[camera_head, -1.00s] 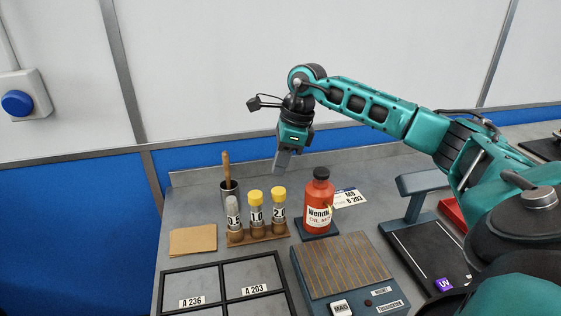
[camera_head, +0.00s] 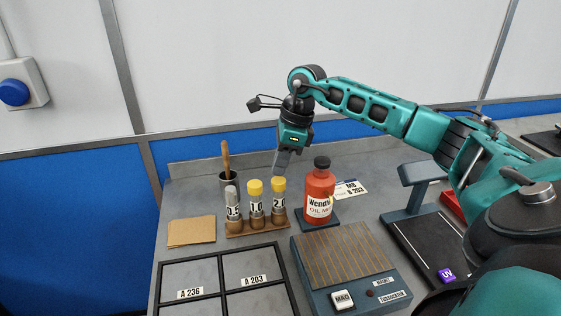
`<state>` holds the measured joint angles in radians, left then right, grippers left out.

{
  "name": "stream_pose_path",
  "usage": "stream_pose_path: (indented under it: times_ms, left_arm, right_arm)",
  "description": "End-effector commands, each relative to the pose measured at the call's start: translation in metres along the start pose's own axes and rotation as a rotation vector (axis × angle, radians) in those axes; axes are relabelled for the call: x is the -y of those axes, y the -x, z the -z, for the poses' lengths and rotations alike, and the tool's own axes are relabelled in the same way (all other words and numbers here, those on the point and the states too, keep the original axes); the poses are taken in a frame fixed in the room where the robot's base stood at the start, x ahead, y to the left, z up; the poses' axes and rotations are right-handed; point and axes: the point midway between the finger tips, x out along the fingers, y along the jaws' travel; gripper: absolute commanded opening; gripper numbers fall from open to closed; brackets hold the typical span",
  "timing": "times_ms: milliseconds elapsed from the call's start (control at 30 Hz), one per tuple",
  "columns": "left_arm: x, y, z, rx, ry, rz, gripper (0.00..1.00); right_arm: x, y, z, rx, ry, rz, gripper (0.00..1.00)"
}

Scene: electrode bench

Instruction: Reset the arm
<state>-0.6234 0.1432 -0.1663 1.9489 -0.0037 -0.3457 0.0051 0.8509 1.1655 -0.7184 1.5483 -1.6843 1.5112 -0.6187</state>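My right arm comes in from the right, and its gripper (camera_head: 282,164) points down above the bench. The fingers hang just behind the 2.0 vial (camera_head: 278,198) and left of the red oil bottle (camera_head: 319,197). They are seen side-on and look close together, so I cannot tell whether they are open or shut. I see nothing hanging from them. My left gripper is not in view.
A wooden rack (camera_head: 257,227) holds three vials. Behind it stands a cup (camera_head: 229,187) with a wooden-handled tool. A grooved block (camera_head: 346,262), black frame (camera_head: 221,245), brown pad (camera_head: 191,231) and UV stand (camera_head: 421,175) share the bench. A blue button (camera_head: 14,92) is on the wall.

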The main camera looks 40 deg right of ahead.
Motion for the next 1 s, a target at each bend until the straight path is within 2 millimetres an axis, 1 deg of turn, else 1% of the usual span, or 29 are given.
stream_pose_path:
  times_ms: [500, 867, 1000]
  left_arm:
    - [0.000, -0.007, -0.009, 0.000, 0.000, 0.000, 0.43]
    - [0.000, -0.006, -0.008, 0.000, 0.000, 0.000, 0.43]
    - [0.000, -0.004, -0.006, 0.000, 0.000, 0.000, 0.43]
  right_arm:
    - [0.000, -0.017, 0.005, -0.001, 0.000, -0.001, 0.00]
    - [0.000, -0.015, 0.004, -0.001, 0.000, -0.001, 0.00]
    - [0.000, -0.012, 0.003, -0.001, 0.000, -0.001, 0.00]
